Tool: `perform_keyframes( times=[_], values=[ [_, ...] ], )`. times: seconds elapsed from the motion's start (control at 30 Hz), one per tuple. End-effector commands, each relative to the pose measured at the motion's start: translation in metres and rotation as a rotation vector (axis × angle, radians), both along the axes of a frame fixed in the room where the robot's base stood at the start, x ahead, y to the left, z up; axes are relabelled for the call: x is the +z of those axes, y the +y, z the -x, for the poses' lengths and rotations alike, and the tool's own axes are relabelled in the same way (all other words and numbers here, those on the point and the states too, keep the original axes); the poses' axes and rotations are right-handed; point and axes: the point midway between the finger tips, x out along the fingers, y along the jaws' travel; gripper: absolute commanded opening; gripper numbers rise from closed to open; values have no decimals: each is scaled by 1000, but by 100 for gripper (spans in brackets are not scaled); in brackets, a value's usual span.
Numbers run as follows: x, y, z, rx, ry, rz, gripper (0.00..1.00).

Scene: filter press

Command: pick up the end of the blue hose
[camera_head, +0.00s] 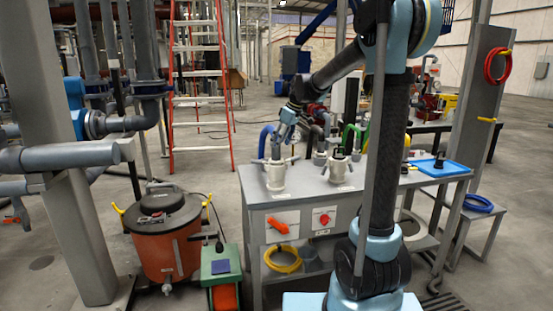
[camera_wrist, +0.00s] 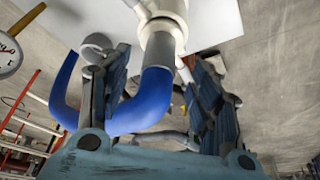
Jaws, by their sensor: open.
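The blue hose (camera_head: 263,142) arches behind a cream valve fitting (camera_head: 276,177) at the left end of the grey bench. In the wrist view the blue hose (camera_wrist: 150,100) bends in a U, and one end meets the cream fitting (camera_wrist: 163,45). My gripper (camera_head: 279,150) is above that fitting. In the wrist view my gripper (camera_wrist: 158,68) is open, with one finger on each side of the hose end and fitting. I see no clear grip on the hose. Whether a finger touches it, I cannot tell.
A second cream fitting (camera_head: 338,168) with a green hose (camera_head: 350,136) stands to the right on the grey bench (camera_head: 310,192). A blue tray (camera_head: 443,168) lies at the bench's right end. An orange drum (camera_head: 166,250) and a red ladder (camera_head: 197,90) are to the left.

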Motion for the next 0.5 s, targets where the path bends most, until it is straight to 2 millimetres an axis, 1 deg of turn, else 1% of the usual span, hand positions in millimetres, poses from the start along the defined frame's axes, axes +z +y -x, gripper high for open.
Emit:
perform_keyframes(
  times=[0.23,0.5],
  values=[
    [-14,6,-4,0,0,0,58],
    [-46,18,-12,1,0,0,58]
  ],
)
